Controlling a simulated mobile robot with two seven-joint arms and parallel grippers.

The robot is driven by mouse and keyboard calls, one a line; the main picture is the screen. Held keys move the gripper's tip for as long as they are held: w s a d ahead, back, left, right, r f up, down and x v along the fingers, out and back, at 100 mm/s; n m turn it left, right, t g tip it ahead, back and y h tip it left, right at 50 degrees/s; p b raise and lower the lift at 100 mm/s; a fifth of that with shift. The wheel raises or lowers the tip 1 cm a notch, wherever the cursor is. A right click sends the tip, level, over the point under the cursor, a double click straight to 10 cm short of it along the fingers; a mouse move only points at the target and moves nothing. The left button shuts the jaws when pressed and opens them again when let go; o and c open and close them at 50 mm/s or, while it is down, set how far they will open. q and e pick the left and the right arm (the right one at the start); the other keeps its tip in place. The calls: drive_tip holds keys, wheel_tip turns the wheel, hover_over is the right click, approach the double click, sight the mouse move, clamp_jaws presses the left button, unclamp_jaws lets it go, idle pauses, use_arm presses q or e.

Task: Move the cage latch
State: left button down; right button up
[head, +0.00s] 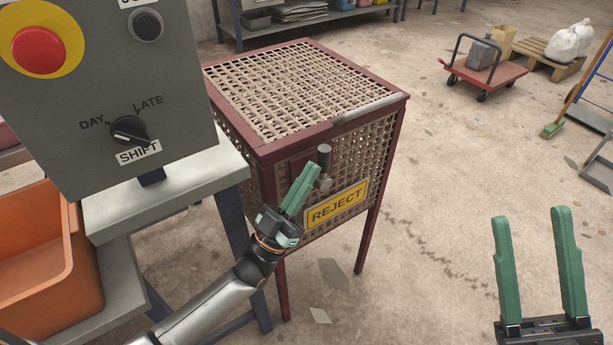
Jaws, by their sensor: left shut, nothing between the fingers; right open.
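The reject cage (390,103) is a dark red frame with tan lattice panels and a yellow REJECT sign (338,204) on its front. The cage latch appears as a grey upright cylinder (324,155) with a smaller metal piece below it, above the sign. My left gripper (308,172) is shut and empty, its green fingertips just left of the latch. Whether they touch it I cannot tell. The fingers hide part of the cage front. My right gripper (537,213) is open and empty at the lower right, well away from the cage.
A grey control box (80,130) with a red button and SHIFT knob stands left on a grey stand (150,215). An orange bin (35,260) is at lower left. A red trolley (490,75) and pallet (552,58) stand far right. The floor between is mostly clear.

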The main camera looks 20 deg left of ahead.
use_arm(q)
drive_tip(key=shift+r+p, duration=0.1)
drive_tip(key=shift+p, duration=0.45)
